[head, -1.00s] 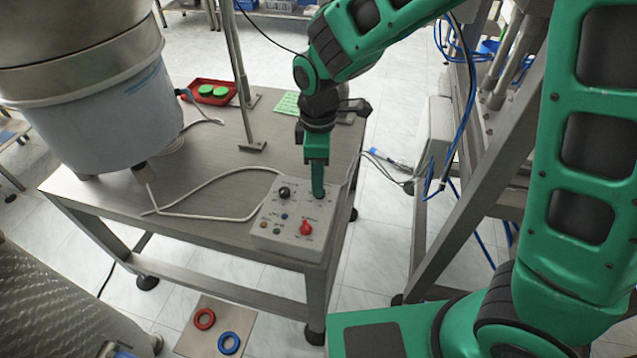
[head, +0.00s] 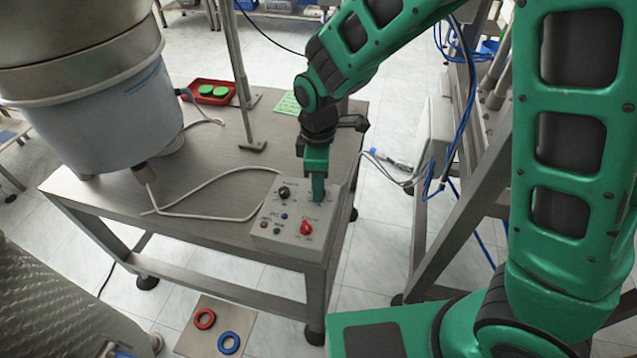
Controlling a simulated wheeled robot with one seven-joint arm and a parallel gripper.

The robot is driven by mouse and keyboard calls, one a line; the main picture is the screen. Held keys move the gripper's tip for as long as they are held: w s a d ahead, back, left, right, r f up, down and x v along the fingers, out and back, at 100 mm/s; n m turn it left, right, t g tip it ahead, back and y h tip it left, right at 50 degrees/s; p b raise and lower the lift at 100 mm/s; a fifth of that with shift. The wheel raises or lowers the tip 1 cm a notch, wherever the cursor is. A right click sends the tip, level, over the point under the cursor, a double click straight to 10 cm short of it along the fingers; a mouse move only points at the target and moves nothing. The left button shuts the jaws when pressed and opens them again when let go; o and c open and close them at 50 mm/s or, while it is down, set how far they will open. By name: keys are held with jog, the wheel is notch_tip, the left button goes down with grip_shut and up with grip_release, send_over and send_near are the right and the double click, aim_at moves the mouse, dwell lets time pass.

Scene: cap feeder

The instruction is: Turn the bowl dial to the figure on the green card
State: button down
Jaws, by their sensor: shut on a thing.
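The grey control box (head: 270,240) sits at the table's near right corner. On its top are a black dial (head: 284,193) at the upper left, a red knob (head: 306,228) at the lower right and several small buttons. My gripper (head: 318,197) points down at the box's upper right and is shut on a dial there, which its fingers hide. The box's labels are too small to read, so I cannot tell which dial is the bowl's. The green card (head: 289,103) lies on the table behind the box; its figure is not readable.
The large feeder bowl (head: 110,110) stands on the table (head: 225,170) at the left. A red tray (head: 232,85) with green caps and an upright metal post (head: 241,90) are behind. A white cable loops left of the box. A metal frame stands at the right.

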jog(key=m, duration=0.4)
jog(key=shift+w, duration=0.2)
jog(key=shift+r, duration=0.1)
jog(key=c, duration=1.6)
grip_release()
jog(key=shift+o, duration=0.2)
notch_tip(320, 180, up, 11)
jog(key=shift+f, duration=0.2)
